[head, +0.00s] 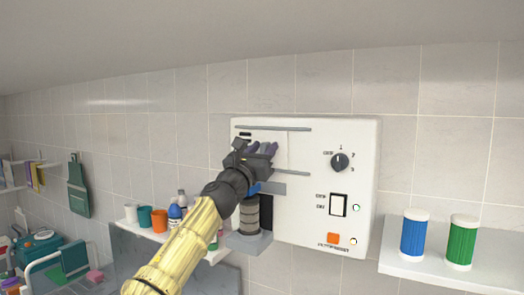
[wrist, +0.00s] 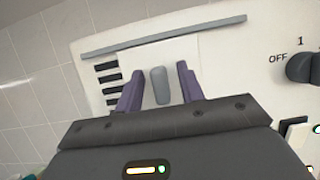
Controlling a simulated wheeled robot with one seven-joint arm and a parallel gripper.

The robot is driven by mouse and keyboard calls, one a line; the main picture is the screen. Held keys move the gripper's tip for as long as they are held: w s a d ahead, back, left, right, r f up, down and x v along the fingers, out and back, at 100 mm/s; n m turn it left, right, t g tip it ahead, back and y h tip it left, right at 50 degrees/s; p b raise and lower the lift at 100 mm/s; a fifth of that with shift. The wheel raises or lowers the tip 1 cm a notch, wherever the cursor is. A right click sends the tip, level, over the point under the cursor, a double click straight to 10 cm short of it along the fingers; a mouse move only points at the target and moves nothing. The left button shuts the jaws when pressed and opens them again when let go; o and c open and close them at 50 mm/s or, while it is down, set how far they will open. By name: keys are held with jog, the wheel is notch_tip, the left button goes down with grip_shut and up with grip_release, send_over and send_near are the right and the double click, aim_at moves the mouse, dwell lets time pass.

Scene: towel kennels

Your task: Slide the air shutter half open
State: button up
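The air shutter (wrist: 150,55) is a pale plate under a grey rail (wrist: 165,36) on a white wall panel (head: 300,215). A grey upright handle (wrist: 160,86) stands on the plate. Several dark vent slots (wrist: 108,77) show uncovered at the left of the plate. My gripper (wrist: 158,70) is open, with one purple finger on each side of the handle and a visible gap to both. In the head view my gripper (head: 262,148) is in front of the shutter and hides the handle and most of the slots.
The panel also has a rotary knob (head: 340,162), a rocker switch (head: 338,205) and an orange button (head: 332,238). A shelf (head: 400,262) at right holds a blue canister (head: 415,236) and a green canister (head: 462,242). Cups and bottles stand on a shelf left of my arm.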

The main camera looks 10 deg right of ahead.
jog(key=shift+s+a+f+b, duration=0.3)
jog(key=shift+f+b, duration=0.05)
jog(key=shift+b, duration=0.1)
jog(key=b+v, duration=0.8)
jog(key=v, duration=0.8)
jog(key=shift+s, duration=0.25)
jog(key=shift+w+a, duration=0.1)
